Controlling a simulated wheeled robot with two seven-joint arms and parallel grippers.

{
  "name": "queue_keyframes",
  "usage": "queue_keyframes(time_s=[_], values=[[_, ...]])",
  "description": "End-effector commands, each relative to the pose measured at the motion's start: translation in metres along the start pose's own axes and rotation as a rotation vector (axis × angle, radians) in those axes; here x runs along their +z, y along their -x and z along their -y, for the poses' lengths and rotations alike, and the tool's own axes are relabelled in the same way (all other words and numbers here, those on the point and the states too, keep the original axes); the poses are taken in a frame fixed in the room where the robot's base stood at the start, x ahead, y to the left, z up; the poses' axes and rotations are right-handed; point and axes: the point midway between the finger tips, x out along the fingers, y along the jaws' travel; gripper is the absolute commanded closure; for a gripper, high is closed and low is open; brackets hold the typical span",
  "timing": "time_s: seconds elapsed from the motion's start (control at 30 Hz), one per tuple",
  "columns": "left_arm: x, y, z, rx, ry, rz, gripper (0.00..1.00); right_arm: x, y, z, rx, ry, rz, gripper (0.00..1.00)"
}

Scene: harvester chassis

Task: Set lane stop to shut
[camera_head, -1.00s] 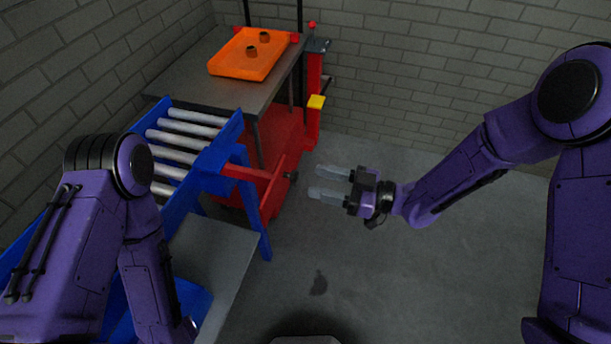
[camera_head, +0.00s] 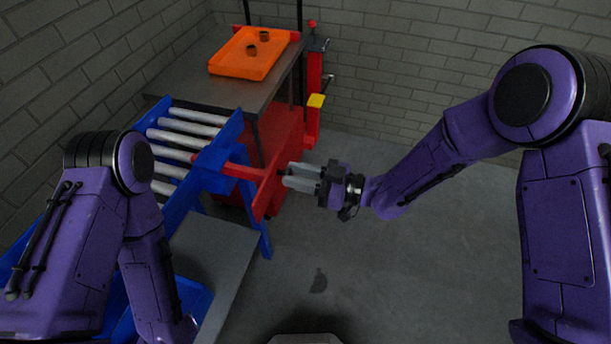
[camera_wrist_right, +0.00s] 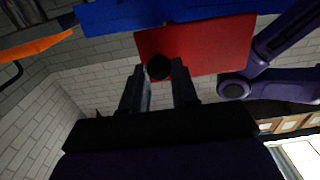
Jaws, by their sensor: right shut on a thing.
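The lane stop is a red bar (camera_head: 241,171) through the side rail of a blue roller lane (camera_head: 217,150), with a red plate (camera_head: 266,197) on its outer end. A reddish strip shows between the rollers, inside the lane. My right gripper (camera_head: 286,176) is at the plate's outer face, its fingers pointing left. In the right wrist view its fingers (camera_wrist_right: 160,80) are closed on a round black knob (camera_wrist_right: 159,67) on the red plate (camera_wrist_right: 212,45). My left arm is at the left; its gripper is out of view.
A grey table (camera_head: 190,84) with an orange tray (camera_head: 237,67) holding two small brown parts stands behind the lane. A red cart body and post with a yellow block (camera_head: 316,100) stand beyond the plate. Open floor (camera_head: 400,270) lies to the right.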

Motion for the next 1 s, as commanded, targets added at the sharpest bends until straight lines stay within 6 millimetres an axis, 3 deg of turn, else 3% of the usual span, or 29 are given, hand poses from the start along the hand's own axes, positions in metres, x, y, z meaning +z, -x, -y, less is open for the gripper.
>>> queue_keyframes(time_s=[0.2,0.33,0.73,0.77,0.8,1.0], values=[[0.004,-0.011,-0.001,0.0,0.0,0.0,1.0,0.002,-0.057,0.001,-0.004,0.005,-0.002,1.0],[0.006,-0.014,-0.001,0.0,0.0,0.0,1.0,0.001,-0.08,0.001,-0.002,0.002,-0.002,1.0],[0.006,-0.014,-0.001,0.0,0.0,0.0,1.0,-0.001,-0.089,0.0,0.0,-0.001,-0.002,1.0],[0.006,-0.014,-0.001,0.0,0.0,0.0,1.0,-0.001,-0.089,0.0,0.0,-0.001,-0.002,0.65],[0.006,-0.014,-0.001,0.0,0.0,0.0,1.0,-0.001,-0.089,0.0,0.0,-0.001,-0.002,0.52],[0.006,-0.014,-0.001,0.0,0.0,0.0,1.0,-0.001,-0.089,0.0,0.0,0.0,-0.002,0.5]])
